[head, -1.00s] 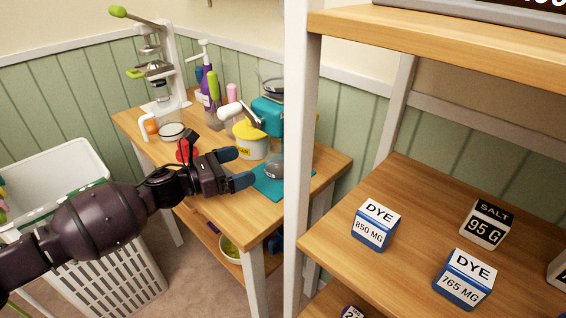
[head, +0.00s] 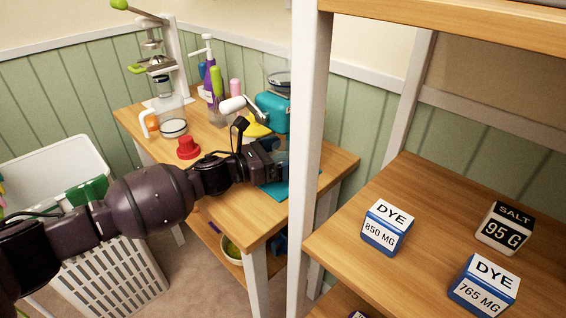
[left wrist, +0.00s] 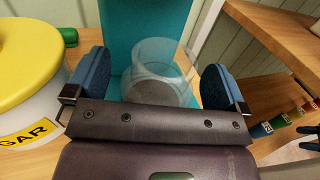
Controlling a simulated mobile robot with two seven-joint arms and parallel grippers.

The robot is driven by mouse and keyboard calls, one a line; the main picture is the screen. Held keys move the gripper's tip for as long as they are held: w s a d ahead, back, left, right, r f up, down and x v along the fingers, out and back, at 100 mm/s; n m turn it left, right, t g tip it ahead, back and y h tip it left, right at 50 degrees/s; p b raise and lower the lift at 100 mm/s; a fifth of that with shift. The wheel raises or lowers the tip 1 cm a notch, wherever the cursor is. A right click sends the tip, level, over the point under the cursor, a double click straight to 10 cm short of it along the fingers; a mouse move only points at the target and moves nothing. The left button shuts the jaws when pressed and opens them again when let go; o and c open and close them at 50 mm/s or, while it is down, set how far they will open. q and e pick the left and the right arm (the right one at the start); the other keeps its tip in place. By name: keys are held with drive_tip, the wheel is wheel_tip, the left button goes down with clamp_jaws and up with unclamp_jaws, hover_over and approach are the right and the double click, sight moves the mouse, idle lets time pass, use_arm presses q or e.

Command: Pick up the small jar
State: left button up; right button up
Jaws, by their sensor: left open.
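The small jar (left wrist: 158,72) is clear glass and shows in the left wrist view, upright between my left gripper's two blue fingers. A gap shows on each side of it. My left gripper (left wrist: 154,80) is open. In the head view my left gripper (head: 278,160) reaches over the wooden table (head: 222,205), right up to the white shelf post, which crosses in front of that area. The jar cannot be made out clearly there. My right gripper is not in view.
A sugar canister (left wrist: 30,65) with a yellow lid stands left of the gripper. A teal appliance (left wrist: 147,28) stands behind the jar. The white shelf post (head: 305,150) is close on the right. A red object (head: 188,148) sits on the table. Boxes stand on the shelf (head: 340,238).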

use_arm(q)
drive_tip(key=c, duration=1.1)
drive_tip(key=shift+r, duration=0.1)
